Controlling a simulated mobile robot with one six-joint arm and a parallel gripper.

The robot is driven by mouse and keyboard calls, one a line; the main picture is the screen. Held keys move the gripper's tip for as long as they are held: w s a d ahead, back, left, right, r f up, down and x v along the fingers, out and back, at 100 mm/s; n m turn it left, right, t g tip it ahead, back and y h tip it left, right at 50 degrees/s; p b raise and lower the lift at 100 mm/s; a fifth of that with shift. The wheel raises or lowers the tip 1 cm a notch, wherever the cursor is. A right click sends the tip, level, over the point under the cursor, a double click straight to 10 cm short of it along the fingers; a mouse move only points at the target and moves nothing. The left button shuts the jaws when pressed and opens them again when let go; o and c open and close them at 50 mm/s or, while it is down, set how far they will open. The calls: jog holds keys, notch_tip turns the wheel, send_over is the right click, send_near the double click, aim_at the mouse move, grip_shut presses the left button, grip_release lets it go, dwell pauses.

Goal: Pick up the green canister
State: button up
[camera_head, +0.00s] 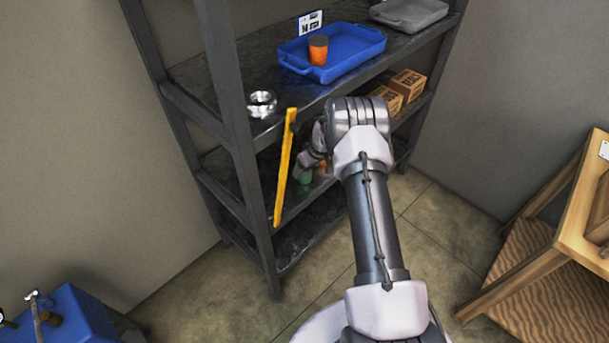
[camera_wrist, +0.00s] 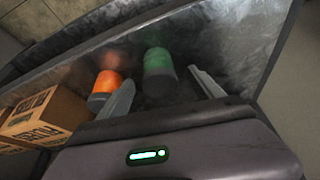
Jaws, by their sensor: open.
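The green canister (camera_wrist: 158,66) has a green upper part and a dark grey lower part. It stands on the dark metal shelf (camera_wrist: 232,35) in the wrist view. My gripper (camera_wrist: 165,92) is open, with one finger to the left of the canister and one to the right, and the canister shows between them. I cannot tell whether either finger touches it. In the head view a small piece of the green canister (camera_head: 305,177) shows on the middle shelf, mostly hidden by my arm.
An orange canister (camera_wrist: 106,84) stands just left of my left finger. Cardboard boxes (camera_wrist: 45,115) are farther left. A yellow bar (camera_head: 284,168) leans near the shelf's front. The upper shelf holds a blue tray (camera_head: 350,46) with another orange canister (camera_head: 318,50), and a shiny metal ring (camera_head: 262,103).

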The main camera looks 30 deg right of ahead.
aim_at(305, 177)
jog(key=b+x, duration=0.2)
jog(key=x, duration=0.3)
jog(key=shift+d+f+b, duration=0.1)
jog(key=shift+f+b, duration=0.15)
jog(key=shift+b, duration=0.05)
jog(key=shift+r, duration=0.15)
jog(key=c, duration=1.5)
